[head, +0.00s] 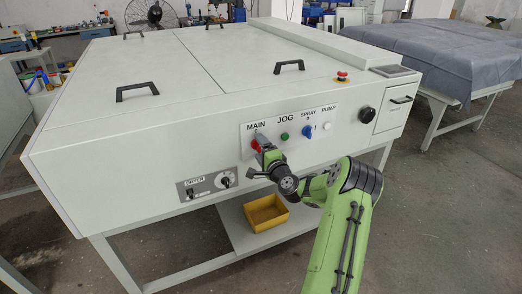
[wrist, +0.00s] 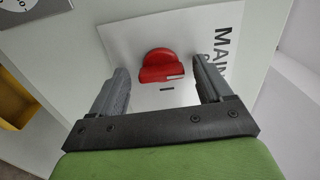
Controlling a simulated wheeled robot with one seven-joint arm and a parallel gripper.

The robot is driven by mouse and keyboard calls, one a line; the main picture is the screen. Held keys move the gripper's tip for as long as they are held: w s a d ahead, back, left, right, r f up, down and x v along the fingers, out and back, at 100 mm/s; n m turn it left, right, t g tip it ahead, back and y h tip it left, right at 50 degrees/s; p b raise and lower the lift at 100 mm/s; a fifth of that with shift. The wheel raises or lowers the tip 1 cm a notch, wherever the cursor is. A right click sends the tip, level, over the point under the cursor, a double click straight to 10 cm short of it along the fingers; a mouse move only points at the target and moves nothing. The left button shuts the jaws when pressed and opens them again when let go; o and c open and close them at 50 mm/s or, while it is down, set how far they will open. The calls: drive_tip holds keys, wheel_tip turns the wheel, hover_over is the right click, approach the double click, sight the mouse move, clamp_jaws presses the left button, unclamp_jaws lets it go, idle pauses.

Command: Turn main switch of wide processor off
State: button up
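The wide processor (head: 185,125) is a large white cabinet on legs. Its main switch (wrist: 160,66) is a red rotary knob below the word MAIN. In the head view the knob is partly covered by my gripper (head: 259,141), with a bit of red showing on its left. In the wrist view my gripper (wrist: 164,80) is open, with one finger on each side of the knob. There is a visible gap between each finger and the knob. A white mark on the knob points toward a small dark mark on the panel.
Beside the main switch are the green JOG button (head: 285,136), the blue spray knob (head: 308,132) and the white pump button (head: 327,127). A dryer panel (head: 207,187) is lower left. A yellow bin (head: 266,213) sits on the shelf below.

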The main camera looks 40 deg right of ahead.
drive_tip(key=b+v, duration=0.2)
drive_tip(key=v, duration=1.3)
drive_tip(key=shift+s+a, duration=0.2)
drive_tip(key=shift+s, duration=0.15)
